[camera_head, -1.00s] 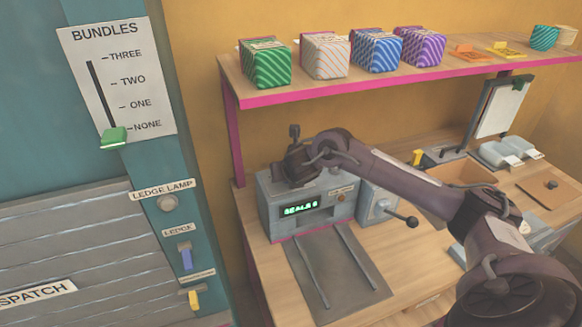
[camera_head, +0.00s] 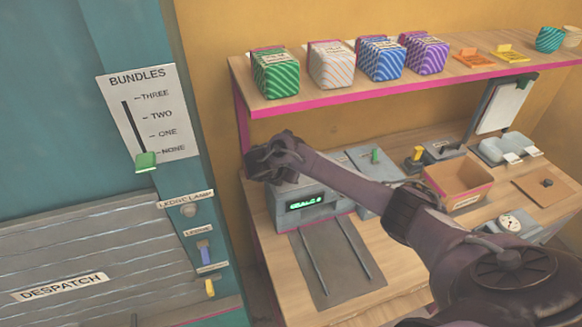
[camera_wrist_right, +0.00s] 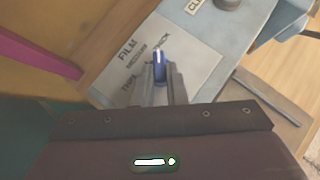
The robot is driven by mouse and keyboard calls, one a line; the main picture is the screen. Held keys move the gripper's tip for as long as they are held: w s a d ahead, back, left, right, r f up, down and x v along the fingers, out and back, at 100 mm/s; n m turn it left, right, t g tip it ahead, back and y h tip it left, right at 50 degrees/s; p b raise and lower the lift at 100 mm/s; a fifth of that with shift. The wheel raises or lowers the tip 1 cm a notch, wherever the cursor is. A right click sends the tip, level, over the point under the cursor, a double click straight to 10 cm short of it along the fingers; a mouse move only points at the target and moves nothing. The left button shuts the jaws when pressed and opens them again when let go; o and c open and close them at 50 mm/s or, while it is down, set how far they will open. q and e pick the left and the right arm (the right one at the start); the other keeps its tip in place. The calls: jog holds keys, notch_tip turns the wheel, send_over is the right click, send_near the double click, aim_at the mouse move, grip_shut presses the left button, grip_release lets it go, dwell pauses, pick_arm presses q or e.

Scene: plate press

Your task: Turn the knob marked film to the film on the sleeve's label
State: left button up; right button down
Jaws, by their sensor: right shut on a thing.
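In the right wrist view, the film knob (camera_wrist_right: 159,56) shows as a blue piece between my right gripper's fingertips (camera_wrist_right: 161,78). It stands on a pale label plate (camera_wrist_right: 190,68) reading FILM, THIN, MEDIUM and a partly hidden word ending in CK. The fingers are shut on the knob and hide its base, so I cannot tell exactly which word it points to. In the head view, my right gripper (camera_head: 262,162) is at the back left of the grey machine (camera_head: 335,204) with a green display. No sleeve's label is readable. My left gripper is not in view.
A shelf (camera_head: 340,90) with several striped packets hangs above the machine. A grey plate with two rails (camera_head: 335,262) lies in front. A cardboard box (camera_head: 458,183) and a dial gauge (camera_head: 509,222) stand right. The teal DESPATCH cabinet (camera_head: 60,225) is on the left.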

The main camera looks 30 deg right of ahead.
dwell(0.3)
jog(key=c, duration=1.5)
grip_release()
jog(key=shift+w, duration=0.1)
jog(key=shift+o, duration=0.2)
jog(key=v, duration=0.6)
jog(key=shift+a+r, duration=0.1)
jog(key=shift+a, duration=0.2)
jog(key=shift+s+a+r, duration=0.3)
jog(key=shift+r, duration=0.2)
